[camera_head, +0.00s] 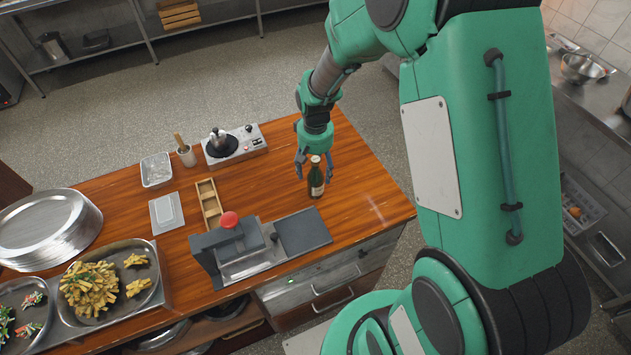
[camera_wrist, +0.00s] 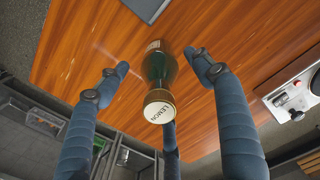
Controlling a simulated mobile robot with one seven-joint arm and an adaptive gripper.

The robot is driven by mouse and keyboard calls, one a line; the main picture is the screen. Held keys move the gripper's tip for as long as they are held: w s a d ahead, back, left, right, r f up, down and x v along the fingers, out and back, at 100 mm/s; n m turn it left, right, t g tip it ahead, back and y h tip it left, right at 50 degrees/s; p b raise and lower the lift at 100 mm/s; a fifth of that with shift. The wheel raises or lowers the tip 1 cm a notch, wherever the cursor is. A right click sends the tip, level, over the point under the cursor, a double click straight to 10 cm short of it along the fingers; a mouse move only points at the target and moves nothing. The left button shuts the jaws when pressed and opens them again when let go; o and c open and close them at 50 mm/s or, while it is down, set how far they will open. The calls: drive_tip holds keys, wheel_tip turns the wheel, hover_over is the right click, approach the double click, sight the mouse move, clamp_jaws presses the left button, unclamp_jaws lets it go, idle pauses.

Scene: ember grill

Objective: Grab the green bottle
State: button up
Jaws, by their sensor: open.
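The green bottle (camera_head: 316,181) stands upright on the wooden counter, with a pale cap and a light label. In the wrist view the bottle (camera_wrist: 156,68) shows its cream cap toward the camera, between my fingers. My gripper (camera_head: 314,172) is open, its fingers spread around the upper part of the bottle. In the wrist view my gripper (camera_wrist: 160,75) shows three blue-grey fingers, with gaps visible between the left and right fingertips and the bottle. The third finger is partly hidden behind the cap.
A dark-grey device with a red knob (camera_head: 229,219) and a dark flat plate (camera_head: 302,232) lie in front of the bottle. A small burner (camera_head: 222,143) stands behind left, beside a wooden divided box (camera_head: 209,204). Food trays (camera_head: 112,285) fill the left. The counter right of the bottle is clear.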

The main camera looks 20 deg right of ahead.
sight(315, 179)
drive_tip(key=shift+f, duration=2.6)
clamp_jaws()
